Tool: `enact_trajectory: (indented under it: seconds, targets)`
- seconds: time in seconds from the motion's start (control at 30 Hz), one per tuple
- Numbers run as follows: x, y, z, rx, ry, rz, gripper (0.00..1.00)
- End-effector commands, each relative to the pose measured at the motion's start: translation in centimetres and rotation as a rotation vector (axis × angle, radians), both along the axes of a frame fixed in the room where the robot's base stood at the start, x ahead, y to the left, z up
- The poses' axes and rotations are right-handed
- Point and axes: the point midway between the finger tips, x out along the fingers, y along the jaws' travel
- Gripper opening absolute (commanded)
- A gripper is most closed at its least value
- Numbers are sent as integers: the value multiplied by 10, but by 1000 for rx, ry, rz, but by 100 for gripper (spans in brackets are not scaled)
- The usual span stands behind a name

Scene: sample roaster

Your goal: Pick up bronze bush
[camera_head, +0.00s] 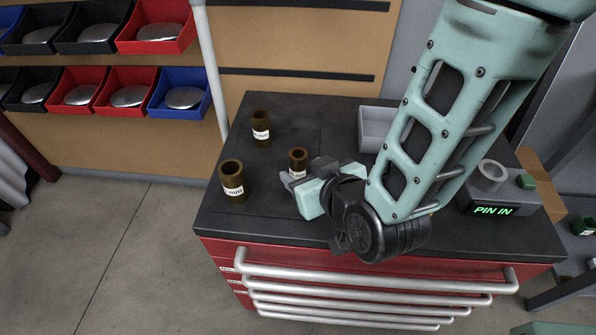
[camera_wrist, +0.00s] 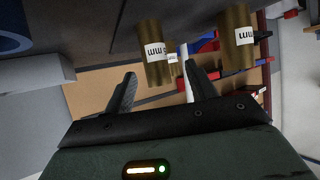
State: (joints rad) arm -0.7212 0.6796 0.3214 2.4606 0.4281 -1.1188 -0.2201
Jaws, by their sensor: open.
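Three upright bronze bushes with white labels stand on the dark worktop. In the head view, one is at the back (camera_head: 261,128), a larger one is at the front left (camera_head: 233,180), and the smallest (camera_head: 298,160) is close to my gripper (camera_head: 304,173). My gripper is open and empty, low over the worktop. In the wrist view, bushes hang upside down from the top: one (camera_wrist: 154,65) appears in line with the gap between my fingers (camera_wrist: 163,82), one (camera_wrist: 238,55) is to the right, and part of another (camera_wrist: 173,68) shows between them.
The worktop (camera_head: 330,116) tops a red drawer cabinet with silver handles. A light grey tray (camera_head: 376,125) lies behind my arm. A device (camera_head: 493,208) reading "PIN IN" stands at the right. Red, blue and black bins (camera_head: 180,103) hang on the back wall.

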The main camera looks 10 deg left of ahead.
Motion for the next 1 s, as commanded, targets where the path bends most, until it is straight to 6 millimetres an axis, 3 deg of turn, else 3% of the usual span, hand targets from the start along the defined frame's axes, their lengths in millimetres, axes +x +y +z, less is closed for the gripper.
enact_trajectory:
  seconds: [0.6,0.9,1.0]
  targets:
    - [49,29,-35,1,0,0,57]
    - [52,32,-37,0,-1,1,57]
    - [52,32,-37,0,-1,1,32]
